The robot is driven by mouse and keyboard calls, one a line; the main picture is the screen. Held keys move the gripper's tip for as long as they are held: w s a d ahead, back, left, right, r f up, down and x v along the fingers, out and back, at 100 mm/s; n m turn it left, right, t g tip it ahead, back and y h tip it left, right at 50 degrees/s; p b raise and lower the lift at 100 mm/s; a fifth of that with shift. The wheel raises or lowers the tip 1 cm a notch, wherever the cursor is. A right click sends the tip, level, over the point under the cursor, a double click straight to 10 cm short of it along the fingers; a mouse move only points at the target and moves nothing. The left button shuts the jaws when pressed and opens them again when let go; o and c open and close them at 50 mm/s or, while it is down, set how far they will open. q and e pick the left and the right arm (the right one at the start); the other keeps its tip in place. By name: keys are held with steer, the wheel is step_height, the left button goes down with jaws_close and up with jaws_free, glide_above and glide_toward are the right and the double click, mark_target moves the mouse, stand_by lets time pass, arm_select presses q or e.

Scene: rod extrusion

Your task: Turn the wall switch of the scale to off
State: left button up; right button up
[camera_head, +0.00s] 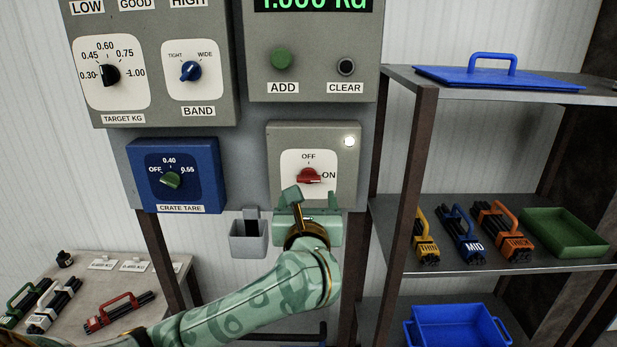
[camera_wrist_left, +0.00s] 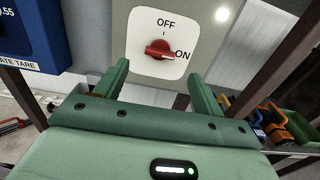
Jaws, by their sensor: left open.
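The wall switch is a red knob (camera_head: 309,176) on a white plate in a grey box (camera_head: 349,160), marked OFF at the top and ON at the right. Its pointer is turned toward ON, and a white lamp (camera_head: 349,141) on the box is lit. The red knob (camera_wrist_left: 159,50) also shows in the left wrist view, ahead of and between the fingers. My left gripper (camera_head: 308,204) is open and empty, just below and in front of the knob; its fingers also show in the wrist view (camera_wrist_left: 158,82), apart from the knob. My right gripper is not in view.
The blue crate tare box (camera_head: 205,177) is left of the switch box. A small grey holder (camera_head: 248,238) hangs below. A shelf rack (camera_head: 480,264) on the right holds rod bundles and a green tray (camera_head: 564,233). A table (camera_head: 112,290) is at lower left.

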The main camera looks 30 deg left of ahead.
mark_target(308, 180)
arm_select(q)
steer(key=p+x, duration=0.1)
steer(key=x, duration=0.7)
steer(key=shift+d, duration=0.1)
steer(key=shift+s, duration=0.1)
steer(key=c, duration=1)
